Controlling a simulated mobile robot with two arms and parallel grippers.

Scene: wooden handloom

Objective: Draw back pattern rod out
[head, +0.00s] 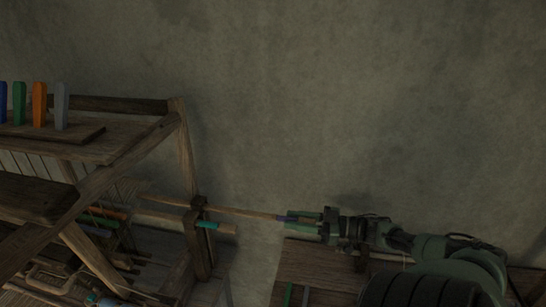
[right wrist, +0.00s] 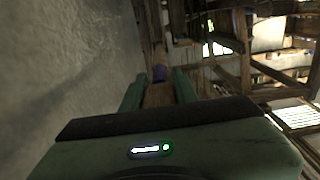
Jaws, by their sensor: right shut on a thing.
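A long thin wooden rod (head: 245,213) with a blue-purple band near its right end sticks out of the right side of the wooden loom (head: 183,140). My right gripper (head: 300,222) is shut on this rod's banded end, well to the right of the loom's post. In the right wrist view the rod (right wrist: 159,95) lies between the two green fingers, with its blue band (right wrist: 159,73) showing. The rod's far end runs to the loom's side, where a bracket partly covers it. My left gripper is not in view.
A shorter rod with a teal band (head: 208,225) juts from the loom just below the held one. A wooden bench (head: 318,260) with green sticks (head: 288,295) lies under my right gripper. Coloured pegs (head: 39,104) stand on the loom's top. A plain wall is behind.

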